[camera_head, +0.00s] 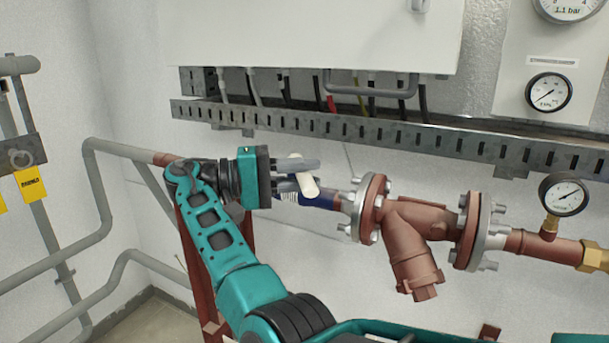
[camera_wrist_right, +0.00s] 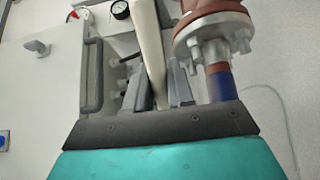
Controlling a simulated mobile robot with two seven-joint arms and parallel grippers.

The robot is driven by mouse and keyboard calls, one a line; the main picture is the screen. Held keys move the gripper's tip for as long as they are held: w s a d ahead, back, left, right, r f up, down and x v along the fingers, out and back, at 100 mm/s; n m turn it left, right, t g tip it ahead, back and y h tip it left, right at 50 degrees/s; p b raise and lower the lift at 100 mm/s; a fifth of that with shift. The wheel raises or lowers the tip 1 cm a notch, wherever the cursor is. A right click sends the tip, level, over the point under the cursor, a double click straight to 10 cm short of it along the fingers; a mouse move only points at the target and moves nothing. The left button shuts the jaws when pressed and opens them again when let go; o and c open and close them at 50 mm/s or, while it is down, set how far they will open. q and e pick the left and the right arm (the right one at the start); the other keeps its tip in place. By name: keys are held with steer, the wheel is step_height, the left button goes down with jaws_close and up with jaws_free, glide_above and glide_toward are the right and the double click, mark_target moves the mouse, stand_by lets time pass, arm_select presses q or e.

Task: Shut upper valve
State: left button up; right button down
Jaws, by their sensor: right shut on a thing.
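The upper valve shows in the head view as a blue body (camera_head: 322,201) on the pipe, left of the flanged red-brown fitting. Its cream lever (camera_head: 309,186) sticks out between my gripper's fingers. My right gripper (camera_head: 306,172) comes in from the left and is shut on this lever. In the right wrist view, the cream lever (camera_wrist_right: 151,45) runs up between the two grey fingers of the gripper (camera_wrist_right: 160,85). The blue valve body (camera_wrist_right: 221,85) is to their right, below a flange. The gripper hides part of the valve. My left gripper is not in view.
The flanged strainer (camera_head: 410,245) is close to the right of the valve. A slotted cable tray (camera_head: 350,126) runs above the gripper, under a white cabinet (camera_head: 310,40). A pressure gauge (camera_head: 564,195) stands at the right. Grey pipes (camera_head: 95,200) run at the left.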

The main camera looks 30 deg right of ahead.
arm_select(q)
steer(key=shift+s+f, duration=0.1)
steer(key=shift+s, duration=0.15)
arm_select(e)
steer(key=c, duration=1.1)
jaws_free()
steer(key=shift+o, duration=0.2)
